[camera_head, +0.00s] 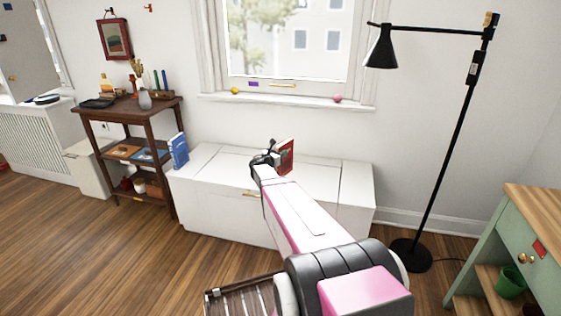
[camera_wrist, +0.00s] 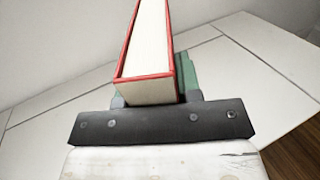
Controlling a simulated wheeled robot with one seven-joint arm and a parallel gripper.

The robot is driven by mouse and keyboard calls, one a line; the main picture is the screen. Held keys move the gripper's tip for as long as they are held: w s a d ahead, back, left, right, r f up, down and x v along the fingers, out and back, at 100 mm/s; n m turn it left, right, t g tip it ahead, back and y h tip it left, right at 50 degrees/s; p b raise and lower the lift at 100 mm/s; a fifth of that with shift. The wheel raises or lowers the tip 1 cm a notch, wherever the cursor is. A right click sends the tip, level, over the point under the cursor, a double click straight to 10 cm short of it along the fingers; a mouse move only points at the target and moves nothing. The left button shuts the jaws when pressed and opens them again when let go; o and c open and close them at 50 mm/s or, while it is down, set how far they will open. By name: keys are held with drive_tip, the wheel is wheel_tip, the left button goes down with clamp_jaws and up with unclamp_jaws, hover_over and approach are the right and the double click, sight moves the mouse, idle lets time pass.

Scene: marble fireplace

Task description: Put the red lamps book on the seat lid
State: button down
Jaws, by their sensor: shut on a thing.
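The red book (camera_head: 286,157) is held upright in my gripper (camera_head: 270,160), over the middle of the white seat lid (camera_head: 215,170) below the window. In the wrist view the red-edged book (camera_wrist: 148,50) stands between my gripper's fingers (camera_wrist: 158,100), its pale page edges facing the camera. The pale lid (camera_wrist: 235,60) lies behind it, with seams between its panels. I cannot tell whether the book's lower edge touches the lid. My gripper hides part of the book in the head view.
A blue book (camera_head: 178,151) stands at the lid's left end, near a dark wooden shelf (camera_head: 125,108). A black floor lamp (camera_head: 450,140) stands to the right, and a green cabinet (camera_head: 520,235) at the far right. The lid's right part (camera_head: 345,180) is clear.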

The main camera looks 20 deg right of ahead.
drive_tip(key=shift+f, duration=2.1)
drive_tip(key=c, duration=0.8)
unclamp_jaws()
